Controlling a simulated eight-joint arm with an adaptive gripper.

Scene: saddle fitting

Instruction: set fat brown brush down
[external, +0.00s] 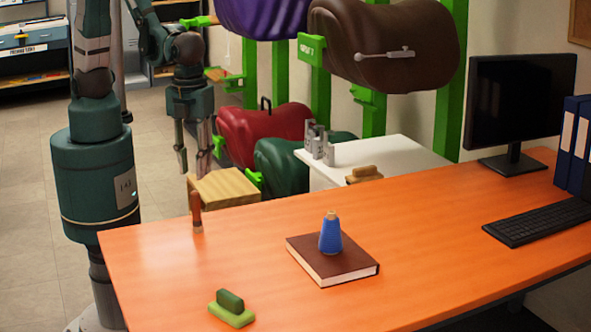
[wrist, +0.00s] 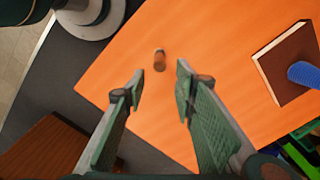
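A brown brush-like piece (external: 196,211) stands upright on the orange desk near its left edge. In the wrist view it (wrist: 159,60) shows beyond the fingertips, roughly between their lines, with orange desk around it. My gripper (external: 193,168) is open and empty, fingers pointing down, above and behind the piece and apart from it. In the wrist view my gripper's fingers (wrist: 160,80) are spread wide with nothing between them. A tan block-shaped brush (external: 364,174) lies on the white table behind the desk.
A brown book (external: 330,262) with a blue bottle-shaped item (external: 331,235) on it lies mid-desk. A green brush (external: 231,308) lies at the front left. A wooden box (external: 225,188) stands behind the desk. Monitor, keyboard and binders occupy the right. Desk around the upright piece is clear.

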